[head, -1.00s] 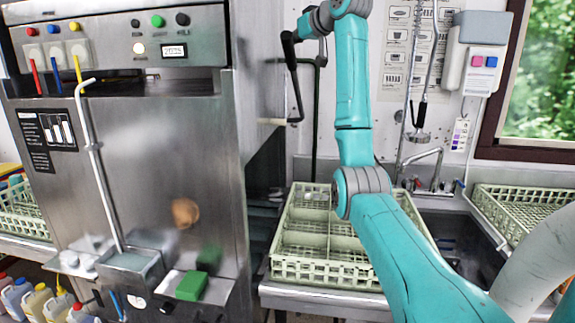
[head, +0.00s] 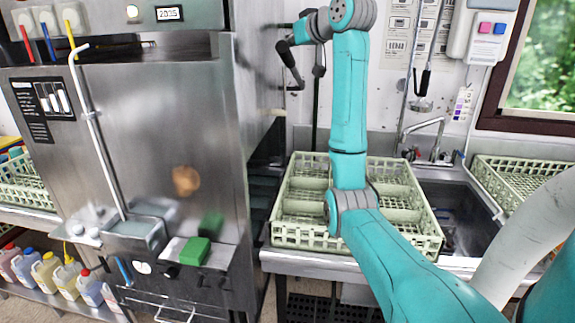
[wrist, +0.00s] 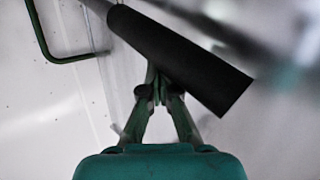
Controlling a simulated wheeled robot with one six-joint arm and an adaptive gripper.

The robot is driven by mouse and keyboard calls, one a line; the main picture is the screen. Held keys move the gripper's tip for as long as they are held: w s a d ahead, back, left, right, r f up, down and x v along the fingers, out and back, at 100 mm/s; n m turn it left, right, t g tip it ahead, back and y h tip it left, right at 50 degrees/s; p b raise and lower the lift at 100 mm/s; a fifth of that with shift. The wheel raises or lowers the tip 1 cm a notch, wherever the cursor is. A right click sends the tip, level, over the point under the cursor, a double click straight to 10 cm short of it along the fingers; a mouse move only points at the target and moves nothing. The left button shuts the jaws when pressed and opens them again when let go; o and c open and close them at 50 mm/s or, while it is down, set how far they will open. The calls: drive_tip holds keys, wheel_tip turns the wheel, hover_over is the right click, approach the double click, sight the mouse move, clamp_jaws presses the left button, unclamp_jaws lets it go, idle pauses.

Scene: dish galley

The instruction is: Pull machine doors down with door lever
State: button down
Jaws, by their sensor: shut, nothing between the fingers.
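The dishwashing machine (head: 160,130) stands at left with its broad steel front; I cannot tell how far its doors are down. The black door lever (head: 291,64) is at the machine's right side, slanting down to the right. My gripper (head: 291,44) is beside the lever's upper end, small and dark in the head view. In the wrist view, the lever's thick black grip (wrist: 190,65) slants across just beyond my gripper (wrist: 158,92). The fingers are shut with nothing between them. The grip hides part of the fingertips; I cannot tell whether they touch it.
A pale green dish rack (head: 300,238) sits on the counter below my arm. A sink (head: 455,215) with a faucet (head: 425,128) is to its right. A dark green pipe (wrist: 45,35) runs at the wrist view's upper left. A green sponge-like block (head: 195,250) rests on the machine's front ledge.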

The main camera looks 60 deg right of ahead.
wheel_tip(320, 180, down, 38)
drive_tip(key=a, duration=0.2)
drive_tip(key=r+v, duration=0.2)
drive_tip(key=v, duration=0.9)
drive_tip(key=shift+d+r, duration=0.3)
drive_tip(key=shift+d, duration=0.05)
idle(1.9)
idle(0.8)
